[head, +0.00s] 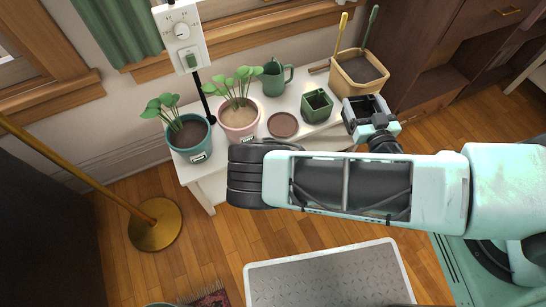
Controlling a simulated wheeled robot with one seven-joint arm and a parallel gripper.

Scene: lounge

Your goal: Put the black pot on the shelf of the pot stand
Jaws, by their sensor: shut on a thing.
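My gripper (371,112) is at the right end of the white pot stand (204,172), above its top or just over its front edge; I cannot tell which. It is shut on a dark squarish pot (364,104), which looks like the black pot. My fingers partly cover it. The stand's top holds plants and pots. Its lower shelf is mostly hidden under the top and behind my arm.
On the stand are a teal plant pot (196,151), a pink plant pot (239,131), a brown saucer (283,124), a green square pot (317,105), a green watering can (274,79) and a tool basket (357,86). A brass pole base (155,224) stands left.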

